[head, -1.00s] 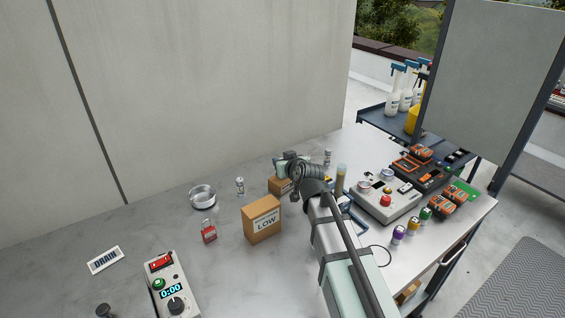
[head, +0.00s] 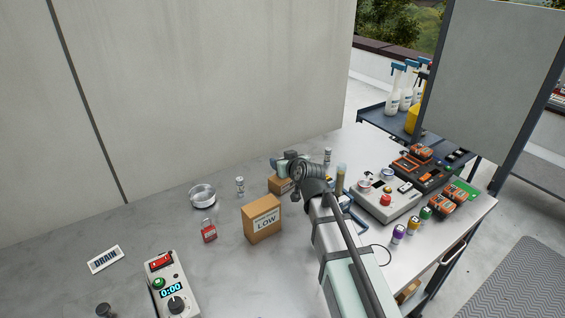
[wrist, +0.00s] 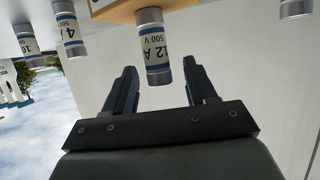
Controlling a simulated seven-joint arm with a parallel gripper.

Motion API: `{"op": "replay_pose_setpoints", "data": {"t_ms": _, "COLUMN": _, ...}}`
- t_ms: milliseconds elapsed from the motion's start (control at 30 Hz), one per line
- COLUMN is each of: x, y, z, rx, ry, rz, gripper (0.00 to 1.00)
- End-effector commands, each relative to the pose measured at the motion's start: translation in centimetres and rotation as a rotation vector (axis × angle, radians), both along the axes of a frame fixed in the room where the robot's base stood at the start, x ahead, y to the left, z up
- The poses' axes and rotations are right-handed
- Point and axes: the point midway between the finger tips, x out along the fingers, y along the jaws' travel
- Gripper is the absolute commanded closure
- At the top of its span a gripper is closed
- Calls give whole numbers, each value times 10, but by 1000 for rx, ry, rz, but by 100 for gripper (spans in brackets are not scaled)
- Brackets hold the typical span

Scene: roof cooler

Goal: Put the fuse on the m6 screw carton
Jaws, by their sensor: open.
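The fuse (wrist: 156,50), marked 12 A 500 V, shows in the wrist view, which is upside down. It is upright between my two fingertips, with clear space on both sides. Its base end overlaps the brown carton (wrist: 112,12) and looks to be on the carton's top; contact is hard to tell. My gripper (wrist: 160,85) is open around the fuse, not gripping it.
Other fuses stand nearby, one left of the carton (head: 240,186) and one to its right (head: 328,157). The wall is close behind.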

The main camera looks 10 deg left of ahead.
Motion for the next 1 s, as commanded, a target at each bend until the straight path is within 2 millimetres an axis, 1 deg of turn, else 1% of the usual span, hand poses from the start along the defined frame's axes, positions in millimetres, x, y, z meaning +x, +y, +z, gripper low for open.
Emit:
{"op": "replay_pose_setpoints", "data": {"t_ms": 33, "x": -9, "y": -5, "z": 3, "rx": 1, "ry": -2, "rz": -1, "gripper": 44}}
{"op": "replay_pose_setpoints", "data": {"t_ms": 200, "x": -34, "y": -22, "z": 15, "rx": 1, "ry": -2, "rz": -1, "gripper": 44}}
{"op": "replay_pose_setpoints", "data": {"t_ms": 400, "x": -62, "y": -41, "z": 29, "rx": 1, "ry": -2, "rz": -1, "gripper": 44}}
{"op": "replay_pose_setpoints", "data": {"t_ms": 500, "x": -72, "y": -48, "z": 35, "rx": 1, "ry": -3, "rz": -1, "gripper": 44}}
{"op": "replay_pose_setpoints", "data": {"t_ms": 700, "x": -85, "y": -56, "z": 41, "rx": 1, "ry": -1, "rz": 0, "gripper": 44}}
{"op": "replay_pose_setpoints", "data": {"t_ms": 1000, "x": -87, "y": -58, "z": 43, "rx": 1, "ry": -1, "rz": 0, "gripper": 44}}
